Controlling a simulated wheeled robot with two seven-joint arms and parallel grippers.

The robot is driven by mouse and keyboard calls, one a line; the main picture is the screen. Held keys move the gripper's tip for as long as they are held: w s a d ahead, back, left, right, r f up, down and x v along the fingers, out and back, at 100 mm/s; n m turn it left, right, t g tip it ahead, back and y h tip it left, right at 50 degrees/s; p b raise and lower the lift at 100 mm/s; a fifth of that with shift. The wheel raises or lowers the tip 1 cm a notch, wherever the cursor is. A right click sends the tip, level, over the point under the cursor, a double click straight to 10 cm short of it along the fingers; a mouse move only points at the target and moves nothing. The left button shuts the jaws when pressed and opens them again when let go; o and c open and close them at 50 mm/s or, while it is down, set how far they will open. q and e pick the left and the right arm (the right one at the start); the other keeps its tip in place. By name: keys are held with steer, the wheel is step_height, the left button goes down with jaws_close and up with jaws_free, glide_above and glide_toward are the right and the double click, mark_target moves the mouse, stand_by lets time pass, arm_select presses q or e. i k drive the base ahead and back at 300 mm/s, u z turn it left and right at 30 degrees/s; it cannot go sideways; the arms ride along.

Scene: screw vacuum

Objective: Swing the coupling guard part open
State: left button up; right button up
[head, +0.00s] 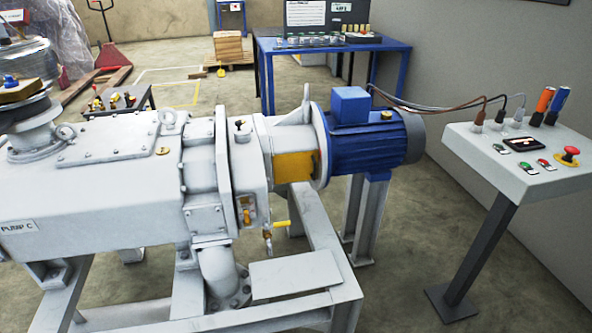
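The coupling guard (293,167) is a yellow panel between the grey pump housing (205,160) and the blue motor (372,143). It sits flush against the light grey coupling section, and it looks closed from this angle. I cannot make out a hinge or latch on it. Neither of my grippers shows in the head view.
A flat grey plate (289,272) lies on the frame in front. A control panel (520,155) stands at the right, with cables running to the motor. A blue table (330,52) is behind.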

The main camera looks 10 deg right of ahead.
mark_target(301, 165)
steer(key=k, duration=0.6)
steer(key=z, duration=0.45)
steer(key=i, duration=1.05)
steer(key=u, duration=0.5)
steer(key=i, duration=0.6)
steer(key=u, duration=0.4)
